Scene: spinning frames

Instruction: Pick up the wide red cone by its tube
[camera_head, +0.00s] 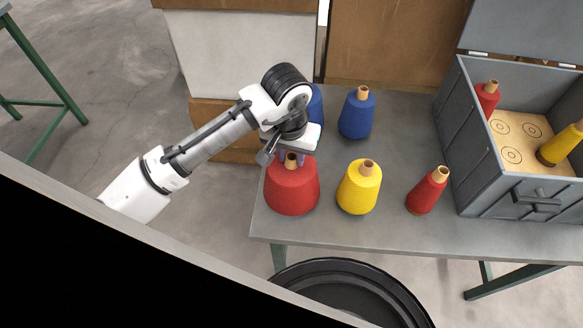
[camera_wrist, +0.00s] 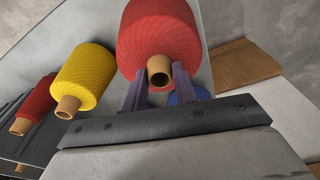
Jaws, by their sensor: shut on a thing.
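The wide red cone (camera_head: 292,190) stands upright near the left front corner of the grey table (camera_head: 390,228). Its tan tube (camera_head: 291,161) sticks up at the top. My gripper (camera_head: 290,157) points down over it and is shut on the tube, one finger on each side. In the wrist view the red cone (camera_wrist: 160,32) fills the top middle, with the tube (camera_wrist: 159,70) between the fingers of my gripper (camera_wrist: 159,80). I cannot tell any gap between the cone's base and the table.
A blue cone (camera_head: 357,115) stands behind; another blue cone (camera_head: 316,103) is partly hidden by my arm. An open grey box (camera_head: 450,130) at right holds a red and a yellow cone.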

